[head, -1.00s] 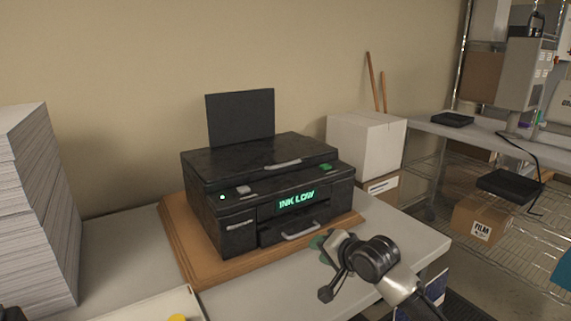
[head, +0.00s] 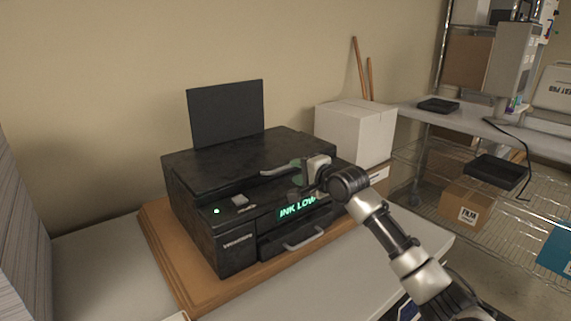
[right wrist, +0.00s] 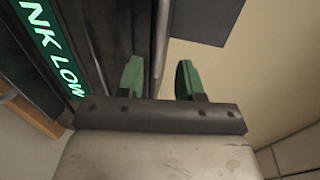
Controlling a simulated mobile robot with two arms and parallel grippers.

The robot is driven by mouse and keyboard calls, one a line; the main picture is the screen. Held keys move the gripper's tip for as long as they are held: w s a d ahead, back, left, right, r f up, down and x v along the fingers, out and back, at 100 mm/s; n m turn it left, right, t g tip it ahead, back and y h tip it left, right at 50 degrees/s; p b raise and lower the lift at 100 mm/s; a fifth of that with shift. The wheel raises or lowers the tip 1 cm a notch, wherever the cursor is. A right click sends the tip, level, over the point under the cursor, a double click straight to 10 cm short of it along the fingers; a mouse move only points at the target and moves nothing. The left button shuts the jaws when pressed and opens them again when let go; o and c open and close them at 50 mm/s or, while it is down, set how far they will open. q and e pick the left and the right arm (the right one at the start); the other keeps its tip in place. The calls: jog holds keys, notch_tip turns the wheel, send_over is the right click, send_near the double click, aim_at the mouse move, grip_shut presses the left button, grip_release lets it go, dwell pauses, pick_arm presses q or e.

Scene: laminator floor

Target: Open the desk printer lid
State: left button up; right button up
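The black desk printer (head: 235,235) sits on a wooden board, with "INK LOW" lit in green on its front panel. Its lid (head: 225,158) lies flat and shut, with a silver bar handle (head: 280,169) on the front edge. My right gripper (head: 298,174) is at the right end of this handle. In the right wrist view its two green fingertips (right wrist: 159,78) stand apart. The handle (right wrist: 160,40) shows as a thin grey bar between them, closer to the left finger, with a gap to the right one. My left gripper is out of view.
The wooden board (head: 165,255) rests on a pale table (head: 90,265). A paper stack (head: 15,240) stands at the left edge. A white box (head: 355,132) is right of the printer. A wire shelf (head: 425,175) stands farther right.

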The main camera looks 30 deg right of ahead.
aim_at(287, 168)
jog(key=x, duration=0.3)
jog(key=shift+w+a, duration=0.1)
jog(key=shift+w, duration=0.2)
jog(key=shift+p+x, duration=0.4)
jog(key=shift+x, duration=0.5)
jog(key=shift+w+f, duration=0.15)
jog(key=shift+w, duration=0.1)
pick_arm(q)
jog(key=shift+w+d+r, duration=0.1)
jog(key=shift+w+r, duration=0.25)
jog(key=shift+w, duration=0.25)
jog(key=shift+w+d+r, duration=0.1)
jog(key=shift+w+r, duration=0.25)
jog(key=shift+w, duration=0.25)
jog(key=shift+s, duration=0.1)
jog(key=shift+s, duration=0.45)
pick_arm(e)
grip_shut()
